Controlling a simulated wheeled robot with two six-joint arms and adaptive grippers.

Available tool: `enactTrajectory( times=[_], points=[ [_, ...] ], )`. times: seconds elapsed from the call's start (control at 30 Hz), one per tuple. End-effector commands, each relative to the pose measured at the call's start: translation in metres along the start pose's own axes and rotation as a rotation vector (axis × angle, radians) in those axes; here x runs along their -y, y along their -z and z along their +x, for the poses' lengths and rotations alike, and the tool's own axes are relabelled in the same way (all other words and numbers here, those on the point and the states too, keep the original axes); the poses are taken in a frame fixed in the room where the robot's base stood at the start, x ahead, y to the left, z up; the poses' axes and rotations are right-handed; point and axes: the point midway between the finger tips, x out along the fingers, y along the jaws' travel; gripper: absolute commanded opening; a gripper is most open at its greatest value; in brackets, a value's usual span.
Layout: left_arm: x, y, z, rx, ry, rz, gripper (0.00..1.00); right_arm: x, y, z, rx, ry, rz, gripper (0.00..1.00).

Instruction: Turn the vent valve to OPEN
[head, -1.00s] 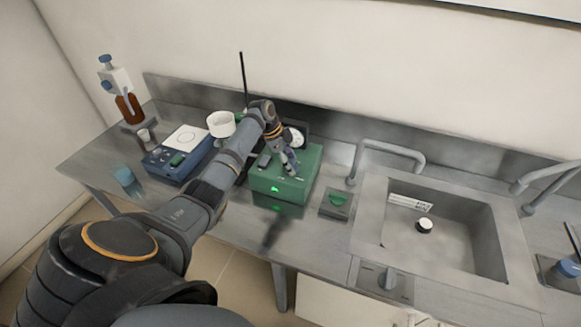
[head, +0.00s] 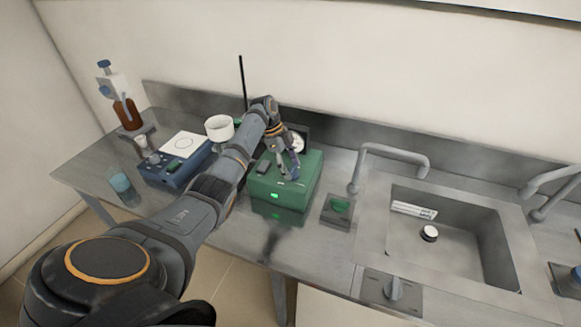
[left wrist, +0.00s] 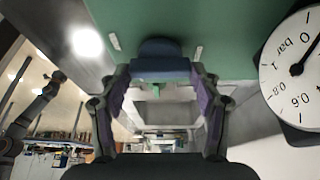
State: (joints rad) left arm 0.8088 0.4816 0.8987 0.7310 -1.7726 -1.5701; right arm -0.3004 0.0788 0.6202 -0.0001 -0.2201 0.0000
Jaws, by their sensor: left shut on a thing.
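The green box (head: 275,190) stands on the steel bench with a lit green indicator on its front. My left gripper (head: 288,176) is over its top, pointing down. In the left wrist view, a dark blue knob (left wrist: 160,58), seemingly the vent valve, sits on the green top between the two fingers of my left gripper (left wrist: 160,76), which is shut on it. Two short white marks lie on the green top on either side of the knob. The knob's exact setting is unclear, and the fingers mostly hide it in the head view. My right gripper is not in view.
A round pressure gauge (left wrist: 297,68) stands close behind the box. A blue device (head: 175,165) and a white bowl (head: 219,128) are to the left.

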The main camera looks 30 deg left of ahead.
Motion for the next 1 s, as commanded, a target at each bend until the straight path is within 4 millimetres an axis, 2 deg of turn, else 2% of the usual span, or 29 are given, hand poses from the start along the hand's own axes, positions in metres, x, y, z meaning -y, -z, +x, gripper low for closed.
enactTrajectory(
  times=[0.17,0.2,0.33,0.63,0.73,0.87,1.0],
  points=[
    [0.0,0.0,-0.001,0.001,0.001,0.002,0.32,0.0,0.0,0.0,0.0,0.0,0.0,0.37],
    [0.0,0.0,-0.001,0.001,0.001,0.002,0.69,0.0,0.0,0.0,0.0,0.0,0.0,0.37],
    [0.0,0.0,-0.001,0.0,0.001,0.001,0.87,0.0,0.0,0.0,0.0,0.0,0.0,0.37],
    [0.0,0.0,-0.001,0.0,0.001,0.0,0.87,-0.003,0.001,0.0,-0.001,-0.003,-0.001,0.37],
    [0.001,0.0,-0.007,0.0,0.002,0.0,0.87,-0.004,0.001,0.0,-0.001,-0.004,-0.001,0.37],
    [0.001,0.0,-0.033,0.001,0.005,0.0,0.87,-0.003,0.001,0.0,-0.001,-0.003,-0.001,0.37],
    [0.001,0.0,-0.068,0.001,0.005,0.001,0.87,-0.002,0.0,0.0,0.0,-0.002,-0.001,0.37]
  ],
)
